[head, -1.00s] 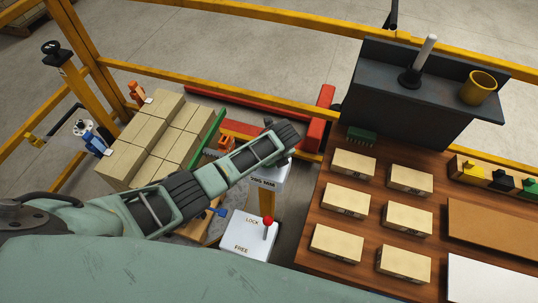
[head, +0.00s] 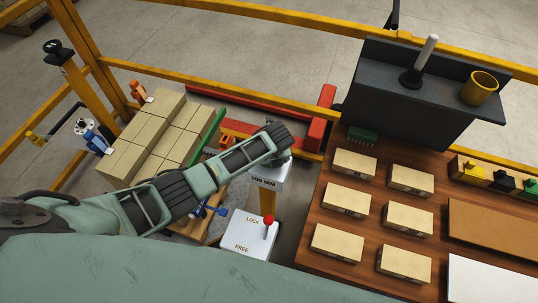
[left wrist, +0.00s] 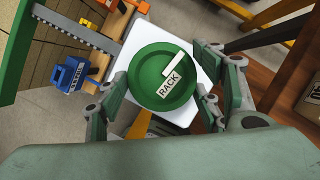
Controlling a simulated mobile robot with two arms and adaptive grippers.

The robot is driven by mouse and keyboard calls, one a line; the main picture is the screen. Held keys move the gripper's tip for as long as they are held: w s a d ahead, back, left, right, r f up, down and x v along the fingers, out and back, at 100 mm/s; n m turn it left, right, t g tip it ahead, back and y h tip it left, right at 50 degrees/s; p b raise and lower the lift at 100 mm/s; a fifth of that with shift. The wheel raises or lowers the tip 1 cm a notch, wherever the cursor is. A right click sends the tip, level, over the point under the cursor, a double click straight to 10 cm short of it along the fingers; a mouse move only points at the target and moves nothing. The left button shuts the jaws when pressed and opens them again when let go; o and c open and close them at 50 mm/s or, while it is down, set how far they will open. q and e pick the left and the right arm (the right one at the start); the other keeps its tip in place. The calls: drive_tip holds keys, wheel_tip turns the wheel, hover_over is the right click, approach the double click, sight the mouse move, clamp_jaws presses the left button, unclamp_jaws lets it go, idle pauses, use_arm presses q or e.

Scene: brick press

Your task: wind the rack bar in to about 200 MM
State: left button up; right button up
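The round green knob labelled RACK (left wrist: 150,62) fills the middle of the left wrist view, above a white box. My left gripper (left wrist: 163,88) has a finger on either side of it, both against its rim. In the head view my left gripper (head: 284,155) is over the white box (head: 270,174), hiding the knob. The box front carries a black MM readout (head: 264,179); its digits are too small to read surely. The toothed grey rack bar (left wrist: 78,32) runs at the upper left of the left wrist view. My right gripper is not in view.
A white panel marked LOCK and FREE (head: 247,236) with a red-knobbed lever (head: 268,221) stands just in front. Pale bricks (head: 150,142) are stacked at left. A wooden table (head: 320,208) with several bricks is at right. Yellow rails (head: 220,93) surround the area.

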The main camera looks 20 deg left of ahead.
use_arm(q)
drive_tip(key=o, duration=0.3)
drive_tip(key=shift+a, duration=0.1)
drive_tip(key=v, duration=1.2)
idle(0.4)
